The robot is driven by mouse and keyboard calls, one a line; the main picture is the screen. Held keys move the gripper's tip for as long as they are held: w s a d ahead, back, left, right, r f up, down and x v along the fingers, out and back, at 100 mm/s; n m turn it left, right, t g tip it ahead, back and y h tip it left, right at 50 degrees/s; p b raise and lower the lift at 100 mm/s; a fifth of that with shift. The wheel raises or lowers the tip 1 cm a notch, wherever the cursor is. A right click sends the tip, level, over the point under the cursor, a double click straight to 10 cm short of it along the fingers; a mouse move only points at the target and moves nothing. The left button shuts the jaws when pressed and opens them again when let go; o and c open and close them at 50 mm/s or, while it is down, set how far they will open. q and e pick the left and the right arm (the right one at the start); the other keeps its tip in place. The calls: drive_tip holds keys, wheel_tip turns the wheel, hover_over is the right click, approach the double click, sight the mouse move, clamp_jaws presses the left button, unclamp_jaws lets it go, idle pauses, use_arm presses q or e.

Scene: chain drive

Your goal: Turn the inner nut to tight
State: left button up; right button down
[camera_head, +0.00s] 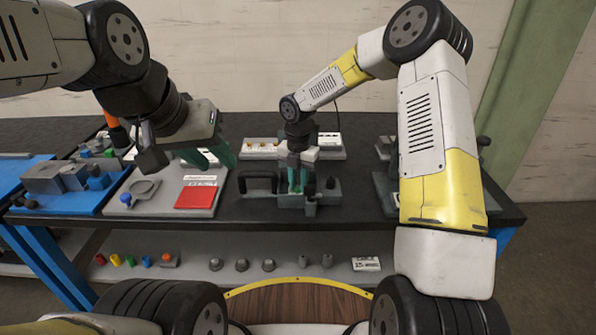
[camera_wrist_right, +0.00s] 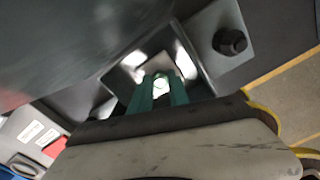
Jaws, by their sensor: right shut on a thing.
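The grey block fixture (camera_head: 322,200) stands on the black bench below my right arm. My right gripper (camera_head: 297,182) points down into it with its teal fingers close together. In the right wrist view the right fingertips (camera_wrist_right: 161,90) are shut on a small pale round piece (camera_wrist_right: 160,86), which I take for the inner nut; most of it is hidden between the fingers. Its tightness cannot be told. A black knob (camera_wrist_right: 230,41) sits on the fixture beside the fingers. My left gripper (camera_head: 209,156) is open and empty, above the bench at the left, apart from the fixture.
A grey board with a red pad (camera_head: 196,197) and a blue tray (camera_head: 62,200) are further left. Another grey board (camera_head: 262,147) lies behind. Several small parts sit on the lower shelf (camera_head: 225,272).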

sight(298, 187)
drive_tip(key=m, duration=0.5)
drive_tip(key=shift+m, duration=0.3)
drive_tip(key=m, duration=0.5)
drive_tip(key=shift+m, duration=0.3)
drive_tip(key=m, duration=0.5)
drive_tip(key=shift+a, duration=0.1)
drive_tip(key=m, duration=0.6)
idle(0.5)
drive_tip(key=c, duration=1.2)
unclamp_jaws()
drive_tip(key=shift+c, duration=0.2)
drive_tip(key=shift+r, duration=3.95)
